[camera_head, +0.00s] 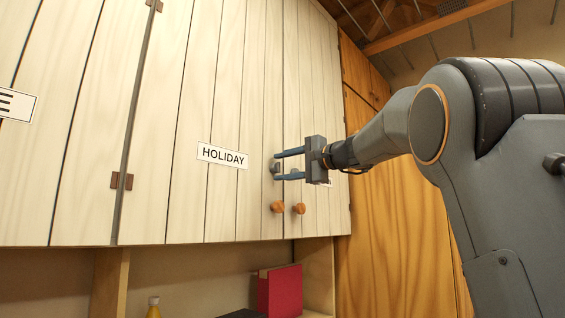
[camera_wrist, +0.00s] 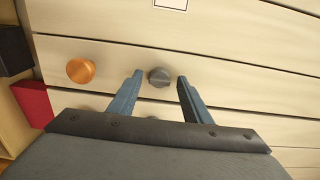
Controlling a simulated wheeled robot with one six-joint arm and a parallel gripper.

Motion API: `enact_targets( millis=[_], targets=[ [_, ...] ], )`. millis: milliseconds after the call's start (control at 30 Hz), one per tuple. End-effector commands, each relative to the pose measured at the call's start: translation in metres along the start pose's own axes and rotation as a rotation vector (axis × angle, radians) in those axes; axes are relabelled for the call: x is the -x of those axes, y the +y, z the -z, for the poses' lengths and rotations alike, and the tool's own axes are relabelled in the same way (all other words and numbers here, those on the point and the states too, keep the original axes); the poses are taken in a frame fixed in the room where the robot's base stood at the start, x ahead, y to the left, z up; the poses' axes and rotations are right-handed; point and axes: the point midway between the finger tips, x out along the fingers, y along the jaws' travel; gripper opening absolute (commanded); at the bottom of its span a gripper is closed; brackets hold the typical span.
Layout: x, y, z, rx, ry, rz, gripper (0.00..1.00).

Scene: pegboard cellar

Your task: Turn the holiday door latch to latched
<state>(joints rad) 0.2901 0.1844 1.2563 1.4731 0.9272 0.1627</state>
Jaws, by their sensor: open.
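The holiday door (camera_head: 225,120) is a pale plank cupboard door with a white label (camera_head: 222,155) reading HOLIDAY. Its latch is a small dark grey knob (camera_head: 275,167) near the door's right edge, and it also shows in the wrist view (camera_wrist: 159,77). My gripper (camera_head: 290,164) is open, with its two blue fingers pointing at the door. In the wrist view the latch lies between and just beyond the fingertips (camera_wrist: 158,80), with gaps on both sides. I cannot tell which way the latch is turned.
A round wooden knob (camera_head: 277,207) sits below the latch, with a second one (camera_head: 299,208) on the neighbouring door. Below is an open shelf with a red book or binder (camera_head: 280,290) and a yellow bottle (camera_head: 153,308). An orange wooden cabinet (camera_head: 395,220) stands to the right.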

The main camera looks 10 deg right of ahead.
Motion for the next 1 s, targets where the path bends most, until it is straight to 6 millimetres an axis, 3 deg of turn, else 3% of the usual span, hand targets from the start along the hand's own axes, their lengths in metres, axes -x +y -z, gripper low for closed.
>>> enact_targets(
  millis=[333,600,1000],
  targets=[
    [-0.0044,0.0008,0.0012,0.000,0.002,0.000,0.44],
    [-0.0041,0.0008,0.0013,0.000,0.002,-0.001,0.04],
    [-0.0046,0.0036,0.0018,0.073,0.003,0.000,0.04]
  ],
)
